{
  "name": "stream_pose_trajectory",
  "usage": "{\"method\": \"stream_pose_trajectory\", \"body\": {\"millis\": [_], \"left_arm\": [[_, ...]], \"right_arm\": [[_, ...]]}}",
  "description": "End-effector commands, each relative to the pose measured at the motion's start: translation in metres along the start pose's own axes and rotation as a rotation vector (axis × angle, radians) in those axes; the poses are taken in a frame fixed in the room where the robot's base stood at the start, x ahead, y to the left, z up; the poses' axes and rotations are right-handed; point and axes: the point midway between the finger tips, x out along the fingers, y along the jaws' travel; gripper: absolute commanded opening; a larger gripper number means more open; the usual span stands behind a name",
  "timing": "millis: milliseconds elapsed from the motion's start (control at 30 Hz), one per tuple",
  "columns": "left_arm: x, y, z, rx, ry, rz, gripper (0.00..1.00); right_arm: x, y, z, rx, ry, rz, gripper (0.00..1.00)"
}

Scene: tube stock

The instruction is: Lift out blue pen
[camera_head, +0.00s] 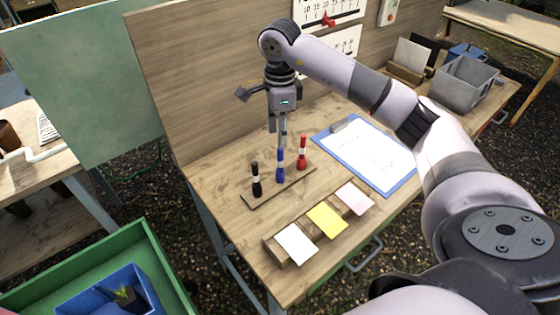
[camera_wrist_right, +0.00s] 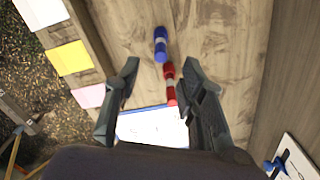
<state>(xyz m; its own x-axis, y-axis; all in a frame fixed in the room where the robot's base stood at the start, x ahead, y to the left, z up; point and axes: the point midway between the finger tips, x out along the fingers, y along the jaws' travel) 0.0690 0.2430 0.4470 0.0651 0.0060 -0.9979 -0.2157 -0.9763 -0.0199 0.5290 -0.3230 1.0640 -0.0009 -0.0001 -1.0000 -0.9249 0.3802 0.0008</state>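The blue pen (camera_head: 280,166) stands upright in a wooden strip (camera_head: 296,183), between the black pen (camera_head: 256,182) and the red pen (camera_head: 302,152). In the right wrist view the blue pen (camera_wrist_right: 160,44) shows just beyond the fingertips, and the red pen (camera_wrist_right: 170,85) shows in the gap between the fingers. My right gripper (camera_head: 278,132) points down above the blue pen; it is open and empty, fingers spread (camera_wrist_right: 161,64). Its fingers overlap the blue pen's top in the head view, so contact is hard to judge. My left gripper is not in view.
A clipboard (camera_head: 398,180) lies right of the pens. White, yellow (camera_head: 327,220) and pink cards rest on a wooden holder at the table's front edge. A wooden back panel (camera_head: 200,90) rises behind. A grey bin (camera_head: 465,88) stands at the far right.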

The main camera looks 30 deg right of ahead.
Motion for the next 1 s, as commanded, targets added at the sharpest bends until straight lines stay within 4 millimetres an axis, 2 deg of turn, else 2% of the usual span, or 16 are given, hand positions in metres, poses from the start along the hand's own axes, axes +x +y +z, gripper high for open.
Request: {"method": "stream_pose_trajectory", "body": {"millis": [133, 367, 533, 700, 933, 1000], "left_arm": [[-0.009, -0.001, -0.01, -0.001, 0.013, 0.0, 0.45], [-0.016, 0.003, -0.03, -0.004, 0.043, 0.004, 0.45], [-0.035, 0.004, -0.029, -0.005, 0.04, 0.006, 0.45], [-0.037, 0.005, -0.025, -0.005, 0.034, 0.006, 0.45], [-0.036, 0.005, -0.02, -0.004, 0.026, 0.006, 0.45], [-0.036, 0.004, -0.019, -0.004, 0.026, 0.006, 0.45]], "right_arm": [[0.022, 0.001, 0.0, 0.001, 0.001, 0.003, 0.37], [0.038, 0.0, 0.0, 0.001, 0.0, 0.002, 0.37], [0.062, 0.001, -0.001, 0.002, 0.002, 0.006, 0.37], [0.082, 0.0, 0.0, 0.001, -0.001, 0.0, 0.37], [0.085, 0.0, 0.0, 0.001, 0.0, -0.001, 0.37], [0.085, 0.0, 0.0, 0.001, 0.0, -0.001, 0.34]]}}
